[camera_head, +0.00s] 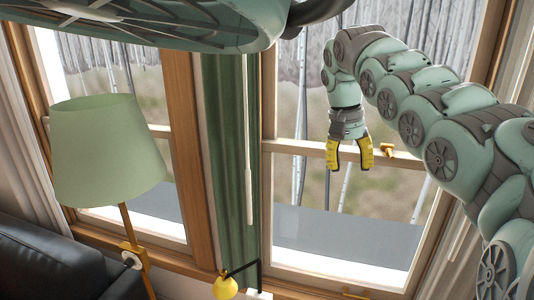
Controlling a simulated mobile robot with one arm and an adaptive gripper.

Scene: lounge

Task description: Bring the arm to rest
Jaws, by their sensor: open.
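My gripper (349,161) shows in the head view, right of the middle, with its two yellow fingers pointing down. It is open, with a gap between the fingers and nothing in it. My arm (410,110) curves from the lower right corner up and over to the gripper. The gripper hangs in front of the right window (340,215), apart from any object I can see. The gap from the gripper to the glass cannot be told from this view.
A lamp with a green shade (107,150) stands at the left beside a dark sofa (50,262). A green curtain (225,150) hangs between two wood-framed windows. A small yellow lamp (225,287) is at the bottom middle. The space around the gripper looks clear.

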